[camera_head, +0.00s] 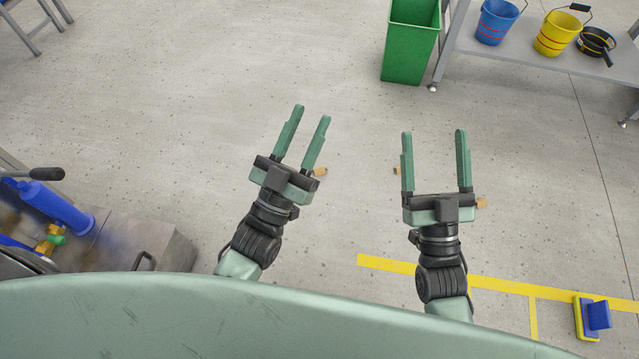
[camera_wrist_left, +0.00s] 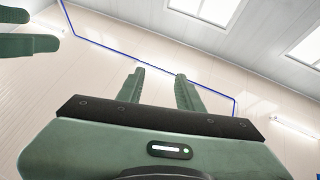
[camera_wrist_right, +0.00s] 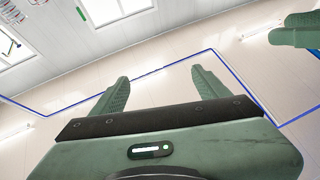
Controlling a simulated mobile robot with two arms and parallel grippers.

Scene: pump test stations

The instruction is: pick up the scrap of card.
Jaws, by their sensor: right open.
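Small brown pieces that look like card show on the floor in the head view. One piece (camera_head: 320,171) lies just right of my left gripper's palm, partly hidden by it. Another piece (camera_head: 397,170) shows at the left side of my right gripper's left finger, and a third piece (camera_head: 482,202) at the right side of its palm. I cannot tell whether these are separate scraps. My left gripper (camera_head: 311,113) is open and empty. My right gripper (camera_head: 434,132) is open wider and empty.
A green bin (camera_head: 408,50) stands at the top, beside a grey bench (camera_head: 470,45) with a blue bucket (camera_head: 495,22), a yellow bucket (camera_head: 557,33) and a black pan (camera_head: 596,42). A metal station (camera_head: 130,245) is at left.

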